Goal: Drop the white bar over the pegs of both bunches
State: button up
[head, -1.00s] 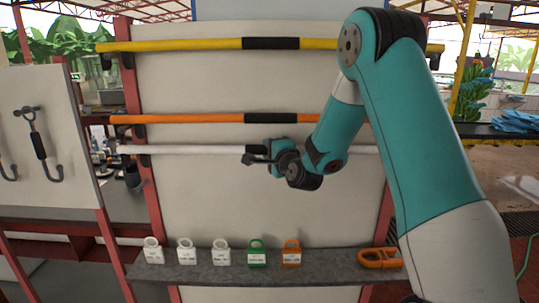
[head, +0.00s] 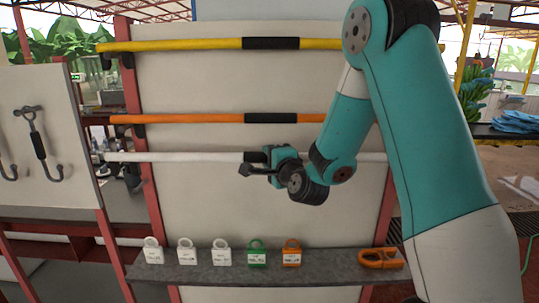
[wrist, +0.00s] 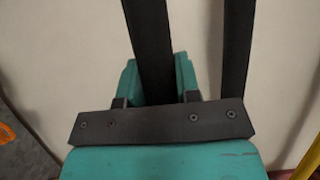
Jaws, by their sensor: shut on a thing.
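The white bar (head: 180,157) runs level across the panel in the head view, below the orange bar. My gripper (head: 262,166) is shut on it near its middle. In the wrist view, a dark grip section that looks like this bar's (wrist: 148,40) passes between the fingers (wrist: 155,98). My arm hides part of the bar's right side. The bar looks clear of its left holder and in front of the panel. Green fruit (head: 478,98) hangs at the far right, partly hidden by my arm. I cannot make out two bunches or their pegs.
Above are an orange bar (head: 190,118) and a yellow bar (head: 190,45). Below, a grey shelf (head: 205,272) bears several tagged padlocks and an orange clip (head: 380,259). A hook tool (head: 38,145) hangs on the left board. Blue items (head: 515,120) lie at right.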

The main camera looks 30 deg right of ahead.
aim_at(263, 159)
jog(key=shift+s+a, duration=0.45)
jog(key=shift+s, duration=0.25)
jog(key=shift+s+a, duration=0.4)
jog(key=shift+s, duration=0.3)
jog(key=shift+s+a+r, duration=0.25)
jog(key=shift+s+a, duration=0.3)
jog(key=shift+a, duration=0.2)
grip_shut()
jog(key=shift+s+d+f, duration=0.2)
jog(key=shift+d, duration=0.05)
jog(key=shift+a, duration=0.1)
jog(key=shift+a, duration=0.1)
